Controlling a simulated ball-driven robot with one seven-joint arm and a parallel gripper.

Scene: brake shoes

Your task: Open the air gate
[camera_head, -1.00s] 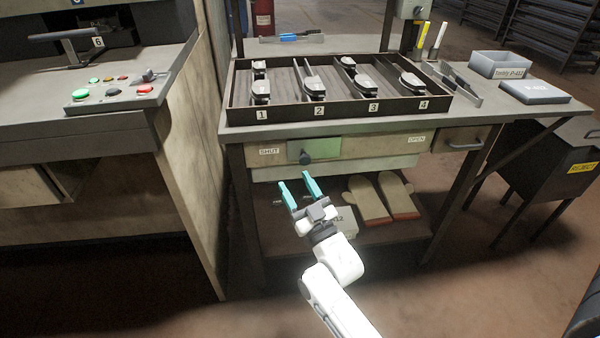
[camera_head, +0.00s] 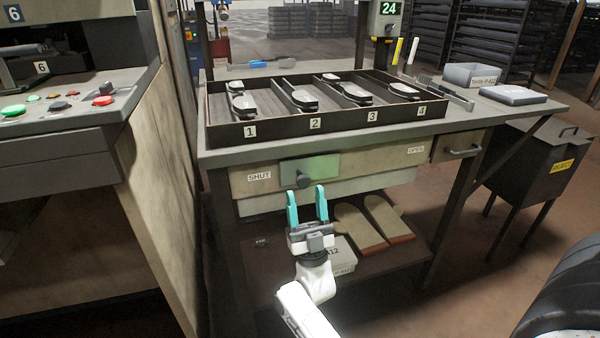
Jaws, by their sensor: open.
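The air gate is a greenish sliding plate (camera_head: 322,167) with a dark round knob (camera_head: 303,180), set in the panel under the bench top. The plate sits at the left part of the panel, near the SHUT label (camera_head: 259,176). The OPEN label (camera_head: 416,149) is at the right end of the panel. My gripper (camera_head: 307,191) is open and empty, with its two teal fingers pointing up toward the knob. In the picture the fingertips lie just below and to either side of the knob. Whether they touch it cannot be told.
A dark tray (camera_head: 330,126) with several brake shoes in numbered lanes stands on the bench above. Gloves (camera_head: 372,225) and a box (camera_head: 342,256) lie on the shelf below. A machine with a button panel (camera_head: 55,105) stands left. A drawer (camera_head: 461,146) is right of the panel.

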